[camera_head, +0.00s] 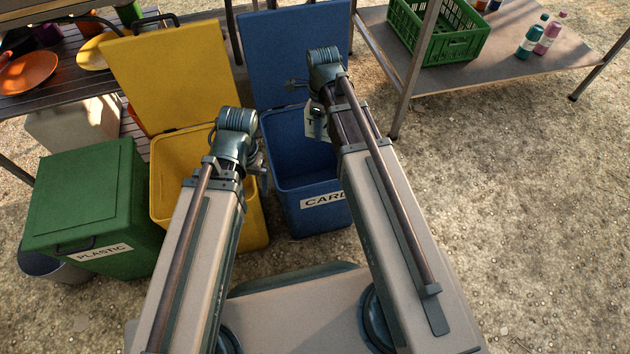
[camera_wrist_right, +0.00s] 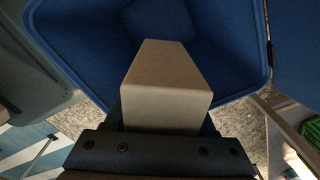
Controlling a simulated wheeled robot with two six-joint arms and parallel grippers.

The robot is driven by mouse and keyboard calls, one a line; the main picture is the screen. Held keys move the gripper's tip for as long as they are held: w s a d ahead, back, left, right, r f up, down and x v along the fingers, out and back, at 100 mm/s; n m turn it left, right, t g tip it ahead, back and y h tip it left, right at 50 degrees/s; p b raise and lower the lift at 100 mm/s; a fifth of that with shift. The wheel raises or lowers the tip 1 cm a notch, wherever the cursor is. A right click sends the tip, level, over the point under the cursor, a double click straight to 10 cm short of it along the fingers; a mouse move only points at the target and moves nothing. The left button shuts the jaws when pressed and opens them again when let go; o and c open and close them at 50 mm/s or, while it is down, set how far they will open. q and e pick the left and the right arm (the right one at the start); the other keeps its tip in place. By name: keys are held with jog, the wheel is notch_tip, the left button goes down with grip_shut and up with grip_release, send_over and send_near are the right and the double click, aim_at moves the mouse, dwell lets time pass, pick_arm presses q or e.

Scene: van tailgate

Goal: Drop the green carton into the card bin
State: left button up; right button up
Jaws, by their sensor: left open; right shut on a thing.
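The card bin (camera_head: 300,190) is blue, labelled CARD, with its lid (camera_head: 290,50) raised; it stands in the middle of the head view. My right gripper (camera_head: 312,108) is over its opening, shut on a carton (camera_head: 316,124) that shows only in part, pale with dark marking. In the right wrist view the carton (camera_wrist_right: 165,85) looks plain beige-brown, not clearly green, with the blue bin's interior (camera_wrist_right: 225,55) beyond it. My left gripper (camera_head: 258,165) is open, near the border between the yellow and blue bins; its fingers are largely hidden.
A yellow bin (camera_head: 170,175) with raised lid stands to the left of the blue bin. A shut green bin (camera_head: 85,195) labelled PLASTIC is farther left. A table with a green crate (camera_head: 440,45) and bottles (camera_head: 530,42) is at right. Gravel ground is clear at lower right.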

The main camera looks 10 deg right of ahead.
notch_tip(320, 180, down, 2)
jog(key=shift+b, duration=0.55)
pick_arm(q)
jog(key=shift+f, duration=0.95)
pick_arm(e)
jog(key=o, duration=1.4)
pick_arm(q)
jog(key=shift+r, duration=0.1)
pick_arm(e)
jog(key=shift+r, duration=0.1)
pick_arm(q)
notch_tip(320, 180, up, 14)
jog(key=p, duration=1.4)
pick_arm(e)
notch_tip(320, 180, up, 14)
jog(key=shift+f, duration=0.1)
pick_arm(q)
jog(key=shift+f, duration=0.4)
pick_arm(e)
jog(key=shift+f, duration=0.25)
pick_arm(q)
notch_tip(320, 180, down, 13)
jog(key=b, duration=1.3)
pick_arm(e)
notch_tip(320, 180, down, 13)
jog(key=shift+r, duration=0.1)
pick_arm(q)
jog(key=shift+r, duration=0.15)
